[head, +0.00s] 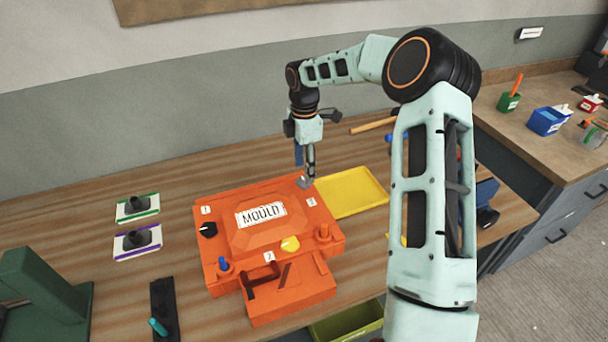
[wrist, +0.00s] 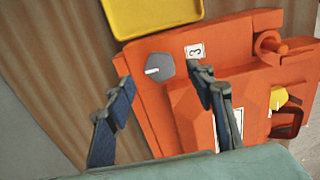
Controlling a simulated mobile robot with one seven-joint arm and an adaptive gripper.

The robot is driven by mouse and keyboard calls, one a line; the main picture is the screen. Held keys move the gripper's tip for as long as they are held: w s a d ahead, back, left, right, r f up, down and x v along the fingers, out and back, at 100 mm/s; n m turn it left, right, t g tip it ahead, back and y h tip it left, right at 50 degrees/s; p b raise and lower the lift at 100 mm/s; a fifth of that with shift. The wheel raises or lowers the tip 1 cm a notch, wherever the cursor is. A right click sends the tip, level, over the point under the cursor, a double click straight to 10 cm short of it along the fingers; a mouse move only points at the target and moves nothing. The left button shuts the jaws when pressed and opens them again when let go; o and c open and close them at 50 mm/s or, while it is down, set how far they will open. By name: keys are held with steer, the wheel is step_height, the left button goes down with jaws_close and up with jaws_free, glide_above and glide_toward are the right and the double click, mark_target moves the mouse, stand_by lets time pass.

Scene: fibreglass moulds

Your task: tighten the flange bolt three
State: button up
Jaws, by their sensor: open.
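The orange mould (head: 235,205) sits on the wooden bench with a MOULD plate on top; part of it shows in the wrist view (wrist: 185,115). Flange bolt three is a grey, angular knob with a white line (wrist: 159,67), beside the label 3 (wrist: 195,51); in the head view it is a small grey shape (head: 304,182) at the mould's back right corner, partly hidden. My gripper (wrist: 163,86) is open, pointing down over that corner. In the wrist view its fingers appear either side of the knob; I cannot tell whether they touch it. It also shows in the head view (head: 308,165).
A black knob (head: 209,229) is by label 1 and a yellow knob (head: 290,244) by label 2. A blue peg (head: 224,263) and an orange post (head: 324,232) stand up from the mould. A yellow tray (head: 365,206) lies close right.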

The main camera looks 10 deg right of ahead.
mark_target(304, 184)
steer(key=shift+f, duration=1.95)
steer(key=c, duration=1.2)
steer(key=shift+o, duration=0.2)
